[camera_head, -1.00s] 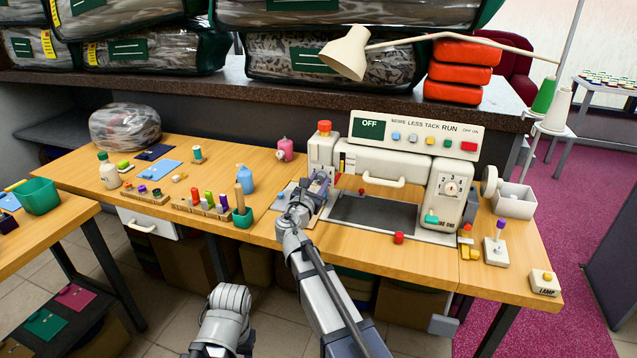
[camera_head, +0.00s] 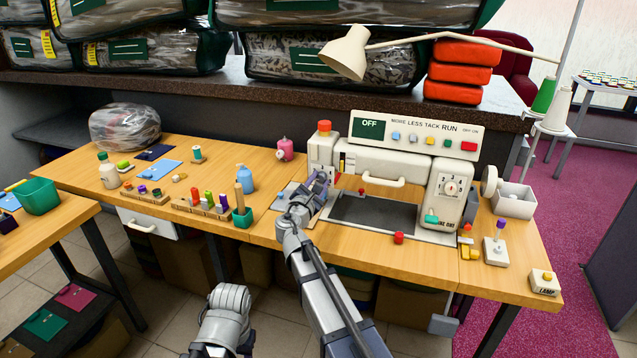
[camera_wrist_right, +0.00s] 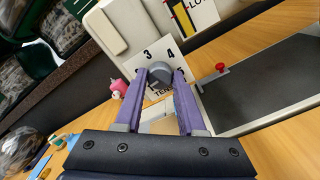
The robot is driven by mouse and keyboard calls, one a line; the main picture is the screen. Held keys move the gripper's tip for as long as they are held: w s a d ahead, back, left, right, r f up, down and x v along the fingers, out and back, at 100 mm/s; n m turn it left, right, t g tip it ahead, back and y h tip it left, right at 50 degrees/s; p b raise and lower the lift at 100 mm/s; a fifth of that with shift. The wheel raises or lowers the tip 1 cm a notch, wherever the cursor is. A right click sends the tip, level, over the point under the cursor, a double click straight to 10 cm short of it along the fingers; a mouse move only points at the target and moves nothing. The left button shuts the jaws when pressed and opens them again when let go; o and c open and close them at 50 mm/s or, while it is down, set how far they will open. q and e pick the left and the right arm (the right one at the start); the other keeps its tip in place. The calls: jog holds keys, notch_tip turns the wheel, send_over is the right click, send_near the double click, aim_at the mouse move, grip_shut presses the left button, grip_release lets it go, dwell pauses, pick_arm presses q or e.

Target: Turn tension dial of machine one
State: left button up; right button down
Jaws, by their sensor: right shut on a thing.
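The white sewing machine (camera_head: 455,188) stands on the wooden table, its panel showing OFF. Its tension dial (camera_wrist_right: 159,73) is a round grey knob on a white plate with the numbers 3 and 4 visible above it; the lettering below is partly hidden by my fingers. My right gripper (camera_wrist_right: 157,80) has its purple fingers shut on the dial, one on each side. In the head view my right gripper (camera_head: 318,187) is at the left end of the machine, and the dial is hidden there. My left gripper does not show.
A red knob (camera_wrist_right: 220,67) stands near the dark machine bed (camera_head: 373,212). A pink bottle (camera_head: 285,149), a blue bottle (camera_head: 244,178) and a spool rack (camera_head: 201,207) are to the left. A lamp (camera_head: 346,52) hangs above.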

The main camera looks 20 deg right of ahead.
jog(key=m, duration=0.5)
jog(key=shift+m, duration=0.3)
jog(key=m, duration=0.4)
jog(key=shift+f+m, duration=0.1)
jog(key=shift+m, duration=0.2)
jog(key=m, duration=0.4)
jog(key=shift+s+m, duration=0.1)
jog(key=shift+m, duration=2.4)
jog(key=c, duration=0.5)
grip_release()
